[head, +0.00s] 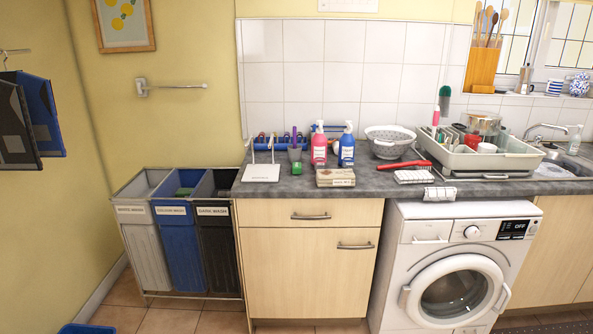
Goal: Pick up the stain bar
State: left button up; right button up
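I cannot tell for certain which item is the stain bar. Neither of my grippers is in view.
The grey worktop (270,189) holds a white router-like box (261,173), a pink bottle (319,148), a blue bottle (346,148), a colander (391,141) and a dish rack (480,158). Laundry bins (178,245) stand left of the cabinet. A washing machine (458,265) stands right.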

aim_at(296, 166)
jog(key=i+l+u, duration=0.3)
jog(key=i, duration=0.25)
jog(key=i+l+u, duration=0.3)
jog(key=i, duration=0.2)
